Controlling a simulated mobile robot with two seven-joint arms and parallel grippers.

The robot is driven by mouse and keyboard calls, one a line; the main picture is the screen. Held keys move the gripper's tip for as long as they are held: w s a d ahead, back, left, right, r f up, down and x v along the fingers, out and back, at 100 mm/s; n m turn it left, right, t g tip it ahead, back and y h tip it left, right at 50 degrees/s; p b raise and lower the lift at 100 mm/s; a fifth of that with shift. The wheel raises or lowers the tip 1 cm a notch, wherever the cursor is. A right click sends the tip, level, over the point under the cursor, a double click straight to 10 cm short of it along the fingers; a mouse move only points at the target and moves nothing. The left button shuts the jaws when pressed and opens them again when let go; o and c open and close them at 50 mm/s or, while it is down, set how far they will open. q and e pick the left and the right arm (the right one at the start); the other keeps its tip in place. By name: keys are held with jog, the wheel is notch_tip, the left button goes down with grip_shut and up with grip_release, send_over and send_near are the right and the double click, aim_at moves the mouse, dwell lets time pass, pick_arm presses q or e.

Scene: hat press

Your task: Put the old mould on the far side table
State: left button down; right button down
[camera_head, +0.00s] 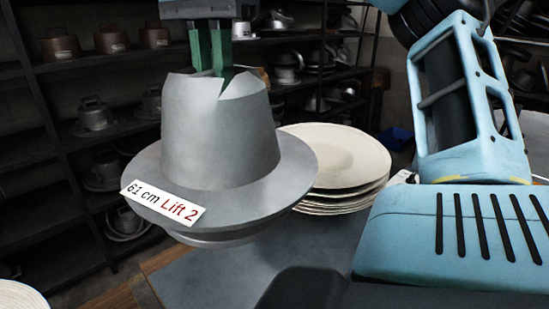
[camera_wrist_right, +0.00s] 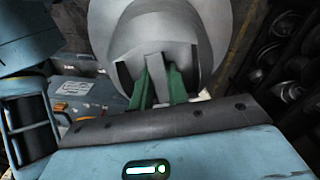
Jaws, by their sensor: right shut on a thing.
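The old mould (camera_head: 222,135) is a grey metal hat shape with a wide brim and a tag on it reading "61 cm Lift 2". My right gripper (camera_head: 212,70) is shut on the top of its crown, with green fingers reaching into the notched top. The mould hangs upright and looks raised above the grey table surface (camera_head: 215,275). The right wrist view also shows the mould (camera_wrist_right: 190,25), with the green fingers (camera_wrist_right: 158,88) on either side of its central grip. The left gripper is not in view. I cannot tell which surface is the far side table.
A stack of cream discs (camera_head: 340,155) stands just right of and behind the mould. Dark shelves (camera_head: 45,140) with several metal and brown moulds line the back. Another pale disc (camera_head: 20,295) shows at the lower left. My light blue arm fills the right side.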

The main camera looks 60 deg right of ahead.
aim_at(269, 162)
jog(key=s+f+m+b, duration=0.1)
jog(key=s+f+b, duration=0.1)
jog(key=f, duration=0.2)
jog(key=s+d+f+b, duration=0.1)
jog(key=s+f+b, duration=0.1)
jog(key=f, duration=0.2)
jog(key=s+d+f+m+b, duration=0.1)
jog(key=s+f+b, duration=0.1)
jog(key=f, duration=0.3)
jog(key=shift+s+d+m, duration=0.2)
jog(key=shift+m, duration=0.1)
jog(key=s+a+f+m+b, duration=0.1)
jog(key=s+f+b, duration=0.4)
jog(key=f, duration=0.6)
jog(key=shift+s+a, duration=0.2)
jog(key=w+d+f, duration=0.1)
jog(key=w, duration=1.4)
jog(key=shift+d, duration=0.4)
jog(key=shift+w+f, duration=0.15)
